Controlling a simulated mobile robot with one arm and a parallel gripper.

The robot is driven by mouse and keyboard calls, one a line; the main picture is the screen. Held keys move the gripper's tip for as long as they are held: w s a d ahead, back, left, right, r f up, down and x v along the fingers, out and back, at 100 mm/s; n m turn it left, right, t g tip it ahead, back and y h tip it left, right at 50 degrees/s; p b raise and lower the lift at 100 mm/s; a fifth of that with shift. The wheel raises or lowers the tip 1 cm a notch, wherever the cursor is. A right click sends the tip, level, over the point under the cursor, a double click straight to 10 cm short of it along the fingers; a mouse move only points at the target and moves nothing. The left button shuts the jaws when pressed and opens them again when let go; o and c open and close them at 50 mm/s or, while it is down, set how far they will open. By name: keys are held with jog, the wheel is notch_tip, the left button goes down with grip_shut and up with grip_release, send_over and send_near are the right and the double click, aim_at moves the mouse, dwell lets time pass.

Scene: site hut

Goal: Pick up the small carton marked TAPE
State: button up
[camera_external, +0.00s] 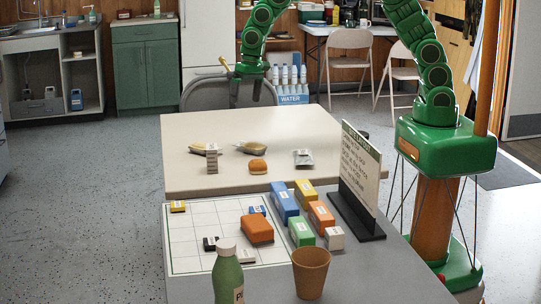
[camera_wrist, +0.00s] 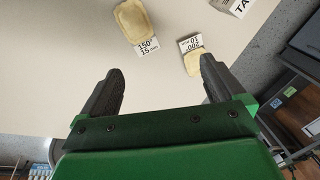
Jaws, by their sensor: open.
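A small white carton with black lettering, of which "TA" shows, is cut off at the top right of the wrist view (camera_wrist: 241,5). It appears to be the small upright carton (camera_external: 211,159) at the left of the beige table in the external view. My gripper (camera_wrist: 160,68) is open and empty, its two dark fingers apart, with the carton beyond and to the right of them. In the external view my gripper (camera_external: 250,70) is above the far edge of the table, away from the carton.
Two tan items with white number tags (camera_wrist: 133,20) (camera_wrist: 193,62) lie near the carton. A bun-like orange item (camera_external: 257,167) and a silvery packet (camera_external: 303,158) are also on the beige table (camera_external: 340,110). The nearer table holds several coloured boxes, a sign (camera_external: 360,165), a bottle (camera_external: 228,275) and a cup (camera_external: 311,272).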

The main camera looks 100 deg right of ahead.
aim_at(212, 158)
jog(key=w+a+f+m+t+y, duration=0.1)
jog(key=w+a+f+m+t, duration=0.15)
jog(key=w+m+t, duration=0.6)
jog(key=a+r+m+t+h, duration=0.3)
jog(key=a+m, duration=0.7)
jog(key=m, duration=0.7)
jog(key=f, duration=1.3)
jog(key=shift+s+a, duration=0.15)
jog(key=shift+s, duration=0.05)
jog(key=shift+x, duration=3.9)
jog(key=shift+a, duration=0.2)
jog(key=shift+c, duration=0.2)
jog(key=c, duration=1)
jog(key=shift+r, duration=0.1)
